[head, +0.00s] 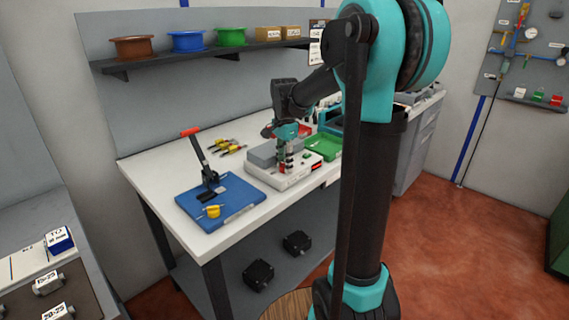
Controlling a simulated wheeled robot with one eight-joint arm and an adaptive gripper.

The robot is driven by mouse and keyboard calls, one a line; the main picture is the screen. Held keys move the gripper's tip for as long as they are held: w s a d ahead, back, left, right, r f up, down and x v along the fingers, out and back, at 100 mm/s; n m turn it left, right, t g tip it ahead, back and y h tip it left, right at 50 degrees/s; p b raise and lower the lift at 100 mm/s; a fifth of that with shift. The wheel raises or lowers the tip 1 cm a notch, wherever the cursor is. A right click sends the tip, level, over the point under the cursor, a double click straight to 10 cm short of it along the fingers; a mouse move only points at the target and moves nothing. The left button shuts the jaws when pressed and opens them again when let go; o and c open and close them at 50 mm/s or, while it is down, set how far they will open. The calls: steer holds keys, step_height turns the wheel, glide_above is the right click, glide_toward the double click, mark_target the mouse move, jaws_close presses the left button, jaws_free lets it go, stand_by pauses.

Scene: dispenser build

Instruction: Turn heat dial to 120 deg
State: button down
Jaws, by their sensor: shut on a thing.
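A white device (291,182) with a grey block (262,154) on top stands on the workbench. My gripper (286,165) reaches down over the front part of this device, fingers pointing down. It is shut on a small part at the device's top, which appears to be the heat dial. The fingers hide the dial, and its scale and pointer angle are too small to read. A small red switch (313,167) shows on the device just right of my gripper.
A blue board (232,207) with a red-handled lever press (200,155) and a yellow part (213,211) lies left of the device. Yellow-handled tools (228,148) lie behind. A green tray (325,146) stands close right. Spools (188,41) sit on the shelf above.

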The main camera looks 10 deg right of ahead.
steer(key=m, duration=1.2)
steer(key=shift+m, duration=0.3)
stand_by(0.3)
steer(key=c, duration=1.2)
jaws_free()
steer(key=shift+o, duration=0.2)
step_height(320, 180, up, 12)
